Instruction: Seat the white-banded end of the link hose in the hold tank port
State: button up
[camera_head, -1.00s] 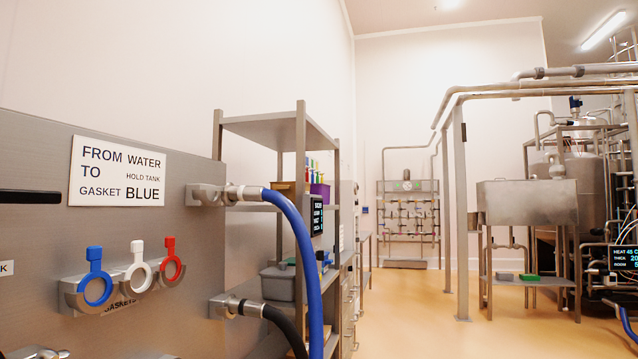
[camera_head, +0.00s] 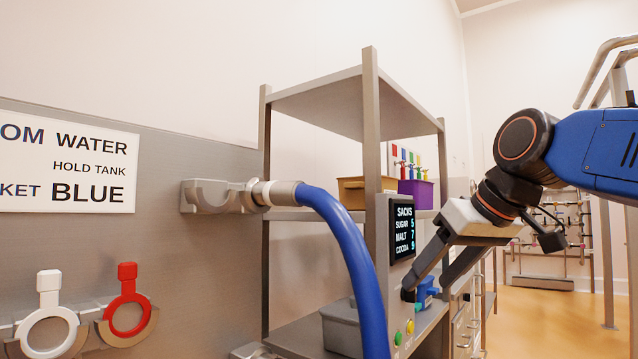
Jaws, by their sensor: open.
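The blue link hose (camera_head: 345,245) hangs from a metal holder (camera_head: 208,196) on the grey panel. Its upper end, with a metal collar and a pale band (camera_head: 263,192), lies at that holder. The hose curves down out of the frame, so its other end is hidden. My gripper (camera_head: 425,290) is at the right of the hose, in front of the shelf unit. Its fingers point down and left, spread apart and empty, and it does not touch the hose. I cannot make out the hold tank port.
A sign (camera_head: 70,165) reads WATER, HOLD TANK, BLUE. The shelf unit (camera_head: 372,110) holds bins and a SACKS display (camera_head: 402,230). Open floor (camera_head: 550,310) lies at the right.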

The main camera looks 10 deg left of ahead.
jog(key=w+a+r+n+y, duration=0.2)
jog(key=a+r, duration=0.6)
jog(key=r, duration=0.1)
jog(key=n+g+y, duration=0.2)
jog(key=n, duration=0.2)
send_near(287, 194)
jog(key=w+a, duration=0.1)
jog(key=w, duration=0.2)
jog(key=shift+x, duration=5.05)
jog(key=shift+r, duration=0.15)
jog(key=c, duration=1.5)
jog(key=shift+o, duration=0.2)
jog(key=shift+r, duration=2.6)
